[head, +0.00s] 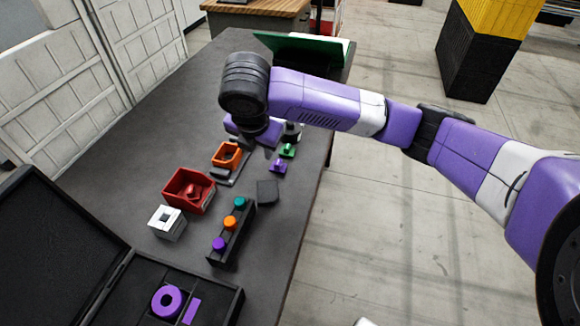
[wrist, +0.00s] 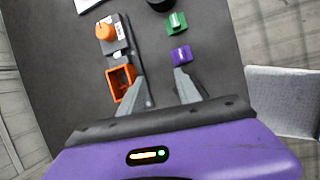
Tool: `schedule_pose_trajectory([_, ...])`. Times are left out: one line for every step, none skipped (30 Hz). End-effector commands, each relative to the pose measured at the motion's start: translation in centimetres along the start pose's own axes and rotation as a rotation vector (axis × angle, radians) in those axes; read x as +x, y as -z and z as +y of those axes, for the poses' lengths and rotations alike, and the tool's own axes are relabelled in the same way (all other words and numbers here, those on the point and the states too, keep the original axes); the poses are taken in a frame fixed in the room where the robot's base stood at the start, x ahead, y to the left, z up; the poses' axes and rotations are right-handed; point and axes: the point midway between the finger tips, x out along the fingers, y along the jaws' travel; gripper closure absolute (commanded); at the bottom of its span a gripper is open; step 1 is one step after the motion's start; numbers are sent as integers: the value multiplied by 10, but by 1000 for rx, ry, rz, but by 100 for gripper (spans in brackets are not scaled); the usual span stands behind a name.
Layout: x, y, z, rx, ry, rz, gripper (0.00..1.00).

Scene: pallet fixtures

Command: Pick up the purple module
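The purple module (head: 278,167) is a small block with a raised stub on top. It stands on the dark table, just in front of a similar green module (head: 287,151). In the wrist view the purple module (wrist: 181,56) lies just beyond the tip of my right finger, off to the right of the gap between the fingers. My gripper (wrist: 158,80) is open and empty, with its two grey fingers apart above the table. In the head view its fingers are mostly hidden by the arm and gripper body.
An orange open frame (head: 227,155) on a grey fixture stands left of the module. A red bin (head: 189,190), a white block (head: 167,222), a black holder with coloured knobs (head: 231,235) and an open black case (head: 190,285) are nearer. The table's right edge is close.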

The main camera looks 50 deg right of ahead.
Motion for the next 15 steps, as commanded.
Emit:
schedule_pose_trajectory([0, -3, -11, -34, 48, -5, 60])
schedule_pose_trajectory([0, -4, -17, -57, 74, -8, 60])
schedule_pose_trajectory([-1, -5, -24, -86, 103, -11, 60])
schedule_pose_trajectory([-1, -6, -28, -105, 120, -14, 60])
schedule_pose_trajectory([-2, -7, -31, -121, 133, -16, 60])
schedule_pose_trajectory([-1, -8, -34, -138, 143, -17, 60])
schedule_pose_trajectory([0, -8, -34, -145, 144, -17, 60])
schedule_pose_trajectory([2, -8, -34, -149, 142, -16, 60])
schedule_pose_trajectory([6, -7, -34, -152, 141, -14, 60])
schedule_pose_trajectory([9, -7, -34, -151, 140, -13, 60])
schedule_pose_trajectory([12, -7, -35, -150, 140, -13, 60])
schedule_pose_trajectory([16, -7, -35, -150, 139, -13, 60])
schedule_pose_trajectory([19, -7, -36, -149, 139, -13, 60])
schedule_pose_trajectory([22, -7, -36, -149, 139, -13, 60])
schedule_pose_trajectory([24, -8, -36, -149, 140, -13, 60])
